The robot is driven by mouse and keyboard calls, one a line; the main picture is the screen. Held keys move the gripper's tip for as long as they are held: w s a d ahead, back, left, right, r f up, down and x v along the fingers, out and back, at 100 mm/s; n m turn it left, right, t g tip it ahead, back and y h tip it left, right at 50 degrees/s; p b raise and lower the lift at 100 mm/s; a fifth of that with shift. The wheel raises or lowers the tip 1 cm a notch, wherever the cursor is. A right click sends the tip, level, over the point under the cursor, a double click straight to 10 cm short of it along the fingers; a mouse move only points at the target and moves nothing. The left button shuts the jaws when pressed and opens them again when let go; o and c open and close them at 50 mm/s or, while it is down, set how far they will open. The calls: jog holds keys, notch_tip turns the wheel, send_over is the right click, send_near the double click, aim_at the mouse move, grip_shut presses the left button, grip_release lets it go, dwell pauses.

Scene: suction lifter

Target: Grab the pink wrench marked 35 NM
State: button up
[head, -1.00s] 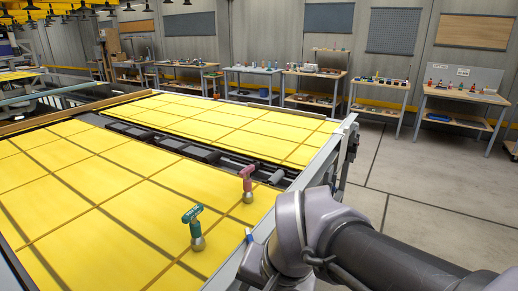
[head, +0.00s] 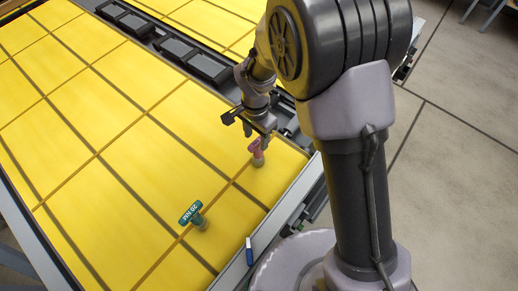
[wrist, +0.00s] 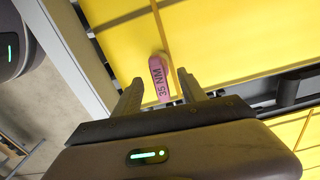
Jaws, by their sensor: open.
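The pink wrench (head: 257,149) stands on the yellow table surface near its right edge, in a small holder. In the wrist view the pink wrench (wrist: 160,79) shows its 35 NM marking and lies between and beyond my two fingers. My gripper (head: 257,132) is open and just above the wrench; in the wrist view my gripper (wrist: 158,88) shows both fingers apart with nothing held. My gripper partly covers the wrench top in the head view, so I cannot tell whether they touch. A green wrench (head: 190,213) marked 20 NM stands nearer the front.
The yellow table (head: 110,190) is divided by dark grooves and is mostly bare. A metal rail (head: 283,216) runs along its right edge, with a blue item (head: 249,250) on it. Dark framework (head: 180,50) crosses behind the wrenches.

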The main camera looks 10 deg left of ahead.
aim_at(258, 148)
jog(key=shift+w+f, duration=0.15)
jog(key=shift+f, duration=0.7)
jog(key=f, duration=0.5)
jog(key=shift+d, duration=0.2)
jog(key=shift+w+f, duration=0.15)
jog(key=shift+f, duration=0.2)
jog(key=shift+r, duration=0.1)
jog(key=c, duration=0.4)
grip_shut()
